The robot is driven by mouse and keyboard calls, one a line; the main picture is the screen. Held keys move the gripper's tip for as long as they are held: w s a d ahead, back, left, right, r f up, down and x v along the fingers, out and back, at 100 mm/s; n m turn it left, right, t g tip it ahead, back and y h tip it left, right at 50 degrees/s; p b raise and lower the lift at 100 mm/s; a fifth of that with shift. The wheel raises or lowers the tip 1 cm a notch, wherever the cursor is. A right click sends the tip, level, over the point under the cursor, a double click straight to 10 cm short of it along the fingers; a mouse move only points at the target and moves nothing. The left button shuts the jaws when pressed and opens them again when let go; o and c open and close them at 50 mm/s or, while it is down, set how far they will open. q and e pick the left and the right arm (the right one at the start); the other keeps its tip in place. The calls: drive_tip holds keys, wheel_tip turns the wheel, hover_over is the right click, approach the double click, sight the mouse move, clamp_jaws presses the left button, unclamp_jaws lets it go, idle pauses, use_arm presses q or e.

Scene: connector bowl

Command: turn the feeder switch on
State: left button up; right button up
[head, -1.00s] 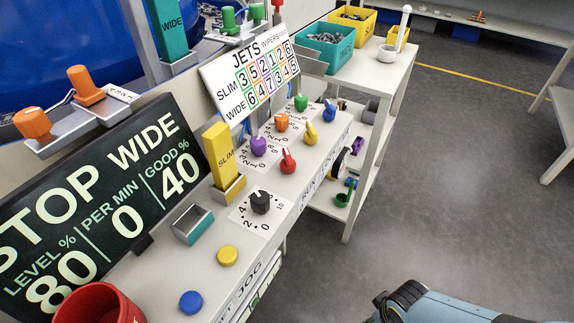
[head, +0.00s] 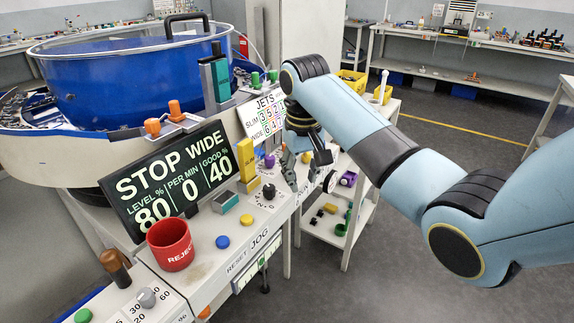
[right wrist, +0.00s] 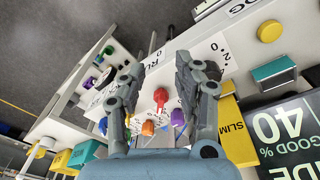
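No control is legibly labelled as the feeder switch, so I cannot tell which one it is. My right gripper (head: 305,172) hangs over the far part of the control panel, fingers pointing down. In the right wrist view its two fingers (right wrist: 158,66) are spread apart with nothing held. A red lever knob (right wrist: 160,97) appears between them, with an orange knob (right wrist: 148,128) and a purple knob (right wrist: 177,118) nearby. A black dial (head: 269,191) is left of the gripper in the head view. A brown-black handle (head: 115,267) and a grey knob (head: 147,298) are at the lower left. My left gripper is not in view.
The display (head: 170,180) reads STOP WIDE. A red REJECT cup (head: 170,246), a blue button (head: 222,242) and a yellow button (head: 246,220) are on the panel. A yellow SLIM block (head: 247,166) stands behind. The blue bowl (head: 130,85) rises at the back left.

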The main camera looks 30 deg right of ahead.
drive_tip(key=shift+m, duration=0.3)
drive_tip(key=w, duration=0.1)
drive_tip(key=w+d+r, duration=0.1)
drive_tip(key=w, duration=0.1)
drive_tip(key=w+r, duration=0.1)
drive_tip(key=shift+w+d+r, duration=0.15)
drive_tip(key=shift+d+r, duration=0.05)
drive_tip(key=shift+d, duration=0.05)
drive_tip(key=w+d+r+m+g, duration=0.1)
drive_tip(key=w+r, duration=0.3)
drive_tip(key=r, duration=0.2)
drive_tip(key=shift+y, duration=0.4)
wheel_tip(320, 180, down, 11)
drive_tip(key=shift+w+r+b, duration=0.1)
drive_tip(key=shift+r+b, duration=0.05)
drive_tip(key=shift+b, duration=0.3)
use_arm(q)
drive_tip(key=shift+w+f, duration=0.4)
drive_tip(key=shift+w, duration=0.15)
use_arm(e)
drive_tip(key=shift+c, duration=0.4)
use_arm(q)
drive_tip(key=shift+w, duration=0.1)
use_arm(e)
clamp_jaws()
